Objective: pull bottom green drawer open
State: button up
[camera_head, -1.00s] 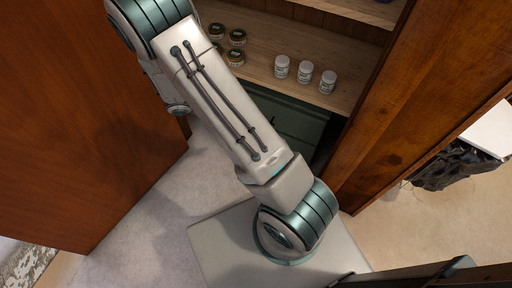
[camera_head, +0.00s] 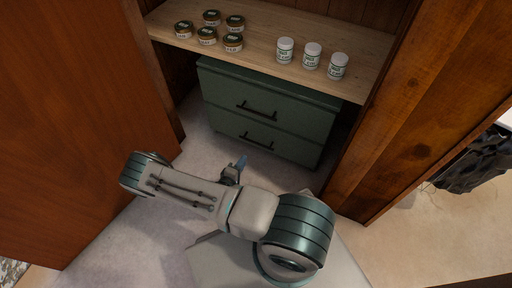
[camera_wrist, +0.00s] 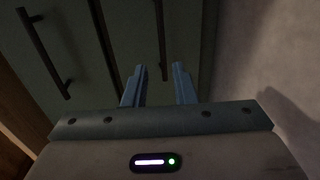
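The green two-drawer cabinet stands under a wooden shelf. Its bottom green drawer (camera_head: 292,149) looks shut, with a dark bar handle (camera_head: 257,141). In the wrist view this handle (camera_wrist: 161,40) lies ahead of the gap between my fingers. The top drawer (camera_head: 300,112) also looks shut, and its handle (camera_wrist: 46,55) is at the left of the wrist view. My gripper (camera_head: 239,163) is low in front of the bottom drawer. In the wrist view my gripper (camera_wrist: 160,72) has its two blue fingers apart with nothing held. Contact with the handle cannot be told.
The shelf (camera_head: 270,62) holds several dark-lidded jars (camera_head: 207,36) and three white jars (camera_head: 311,56). A brown wooden door (camera_head: 75,120) stands at the left and a wooden post (camera_head: 410,130) at the right. The pale floor (camera_head: 200,140) before the cabinet is clear.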

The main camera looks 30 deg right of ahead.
aim_at(256, 143)
jog(key=shift+f+b+x, duration=0.2)
jog(key=shift+b+x, duration=2.6)
jog(key=shift+x, duration=4.1)
grip_shut()
